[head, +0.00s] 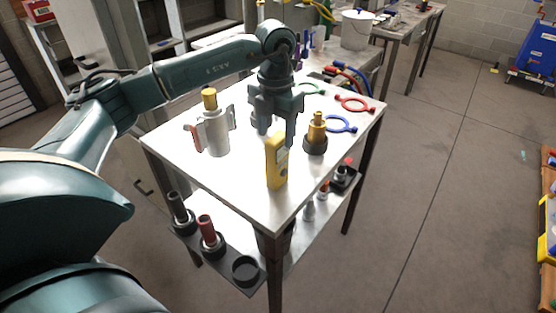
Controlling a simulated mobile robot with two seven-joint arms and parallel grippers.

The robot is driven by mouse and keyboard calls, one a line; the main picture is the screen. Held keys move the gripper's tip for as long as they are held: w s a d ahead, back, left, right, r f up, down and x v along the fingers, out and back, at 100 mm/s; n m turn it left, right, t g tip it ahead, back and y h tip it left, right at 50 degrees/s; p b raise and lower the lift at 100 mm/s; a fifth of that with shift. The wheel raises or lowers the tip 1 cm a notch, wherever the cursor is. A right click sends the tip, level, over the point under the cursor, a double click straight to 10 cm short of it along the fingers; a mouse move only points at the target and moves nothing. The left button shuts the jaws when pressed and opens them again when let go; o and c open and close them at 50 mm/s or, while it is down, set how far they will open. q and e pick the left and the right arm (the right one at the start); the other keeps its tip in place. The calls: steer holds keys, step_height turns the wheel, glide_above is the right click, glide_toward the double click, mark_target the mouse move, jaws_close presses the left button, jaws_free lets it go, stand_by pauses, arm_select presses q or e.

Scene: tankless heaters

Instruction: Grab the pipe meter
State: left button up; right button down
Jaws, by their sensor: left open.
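A yellow handheld meter (277,166), which looks like the pipe meter, stands upright on the white table top near its front edge. My left gripper (276,132) points down just above and behind the meter's top. Its fingers are apart, and I see nothing held between them. I cannot tell whether a finger touches the meter. My right gripper does not show.
On the table (330,180), a grey cylinder with a brass cap (213,130) stands left and a brass fitting on a dark base (316,135) stands right. Blue (341,124) and red (355,104) rings lie behind. A lower shelf holds tools in dark holders (245,270).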

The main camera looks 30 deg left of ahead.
mark_target(277, 149)
arm_select(q)
steer(key=shift+d+f+p, duration=0.15)
steer(key=shift+f+p, duration=0.5)
steer(key=shift+f, duration=2.15)
steer(key=shift+c, duration=0.2)
